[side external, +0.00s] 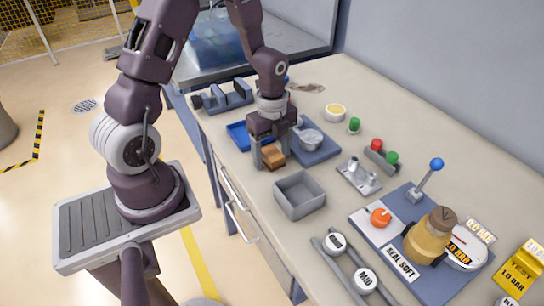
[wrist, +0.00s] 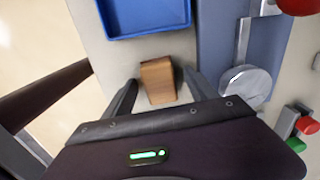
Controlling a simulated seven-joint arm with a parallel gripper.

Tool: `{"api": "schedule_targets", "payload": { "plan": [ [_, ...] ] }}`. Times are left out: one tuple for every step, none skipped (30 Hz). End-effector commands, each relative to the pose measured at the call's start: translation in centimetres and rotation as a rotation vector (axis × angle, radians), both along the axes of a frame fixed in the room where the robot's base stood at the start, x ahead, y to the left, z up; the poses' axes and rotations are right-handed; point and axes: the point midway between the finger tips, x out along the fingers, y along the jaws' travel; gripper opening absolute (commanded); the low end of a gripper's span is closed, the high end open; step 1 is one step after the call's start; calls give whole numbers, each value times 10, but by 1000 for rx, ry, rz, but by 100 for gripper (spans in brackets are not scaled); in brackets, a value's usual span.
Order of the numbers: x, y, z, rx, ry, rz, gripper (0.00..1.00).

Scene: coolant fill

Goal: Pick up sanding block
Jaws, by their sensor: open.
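The sanding block (side external: 274,156) is a small brown-orange block on the bench, just in front of the blue tray. In the wrist view the block (wrist: 158,80) lies between and slightly beyond my two dark fingers. My gripper (side external: 270,160) is open, pointing down with one finger on each side of the block. In the wrist view my gripper (wrist: 160,92) shows a gap between each finger and the block. The fingers partly hide the block in the side view.
A blue tray (wrist: 104,22) lies beyond the block. A round metal lid (wrist: 245,86) on a blue-grey plate (side external: 326,152) is close at the right. An empty grey bin (side external: 306,208) stands nearby. Red and green caps (side external: 376,145) sit further right.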

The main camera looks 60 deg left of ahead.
Motion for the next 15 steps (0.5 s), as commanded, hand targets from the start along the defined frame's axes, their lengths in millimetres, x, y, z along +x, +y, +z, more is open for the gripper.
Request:
{"api": "schedule_targets", "payload": {
  "plan": [
    [0, 0, 0, 0, 0, 0, 66],
    [0, 0, 0, 0, 0, 0, 66],
    [0, 0, 0, 0, 0, 0, 58],
    [0, 0, 0, 0, 0, 0, 53],
    [0, 0, 0, 0, 0, 0, 47],
    [0, 0, 0, 0, 0, 0, 39],
    [0, 0, 1, 0, 0, 0, 33],
    [0, 0, 0, 0, 0, 0, 27],
    [0, 0, 0, 0, 0, 0, 19],
    [0, 0, 1, 0, 0, 0, 13],
    [0, 0, 1, 0, 0, 0, 7],
    [0, 0, 1, 0, 0, 0, 0],
    [0, 0, 1, 0, 0, 0, 0],
    [0, 0, 1, 0, 0, 0, 0],
    [0, 0, 1, 0, 0, 0, 0]
  ]
}}
